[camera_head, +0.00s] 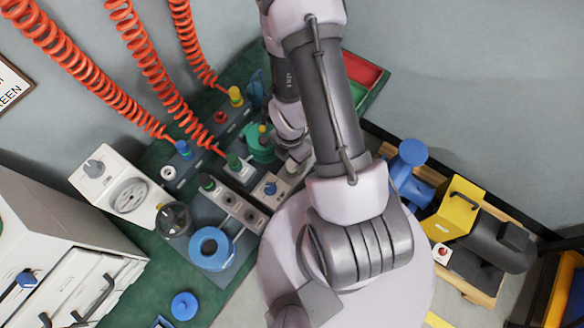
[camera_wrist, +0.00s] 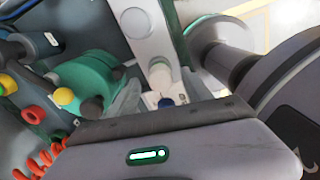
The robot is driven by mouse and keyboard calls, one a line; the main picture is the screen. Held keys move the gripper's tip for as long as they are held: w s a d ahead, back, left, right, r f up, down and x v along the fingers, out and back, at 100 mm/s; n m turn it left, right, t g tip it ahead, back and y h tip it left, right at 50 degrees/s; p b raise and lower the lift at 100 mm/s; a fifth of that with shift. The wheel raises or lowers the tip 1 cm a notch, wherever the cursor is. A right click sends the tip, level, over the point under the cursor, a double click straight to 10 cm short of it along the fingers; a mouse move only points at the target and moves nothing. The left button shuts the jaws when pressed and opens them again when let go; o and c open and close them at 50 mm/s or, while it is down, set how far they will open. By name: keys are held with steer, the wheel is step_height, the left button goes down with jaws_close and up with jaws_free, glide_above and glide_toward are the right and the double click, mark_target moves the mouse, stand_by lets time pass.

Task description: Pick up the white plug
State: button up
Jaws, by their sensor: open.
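A small white plug-like piece (camera_wrist: 158,76) shows in the wrist view, in front of my gripper (camera_wrist: 158,94). A blue part (camera_wrist: 166,102) sits just below it, close to the gripper body. The grey fingers are apart, on either side of this white piece, and I see no grip on it. In the head view a pale plug-like piece (camera_head: 292,167) stands on the bench near the end of my arm. My arm covers much of that area, so the fingertips and any contact cannot be made out there.
A green device (camera_wrist: 88,78) stands left in the wrist view. In the head view, a white block with a blue knob (camera_head: 270,189), a blue ring (camera_head: 211,248) and a gauge box (camera_head: 128,195) crowd the green bench. Orange coiled hoses (camera_head: 150,75) hang at the back left.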

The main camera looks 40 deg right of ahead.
step_height(320, 180, down, 3)
steer(key=shift+r+b, duration=0.2)
steer(key=shift+b, duration=0.4)
steer(key=shift+r, duration=0.25)
jaws_close()
steer(key=shift+r+p, duration=0.15)
steer(key=shift+p, duration=0.25)
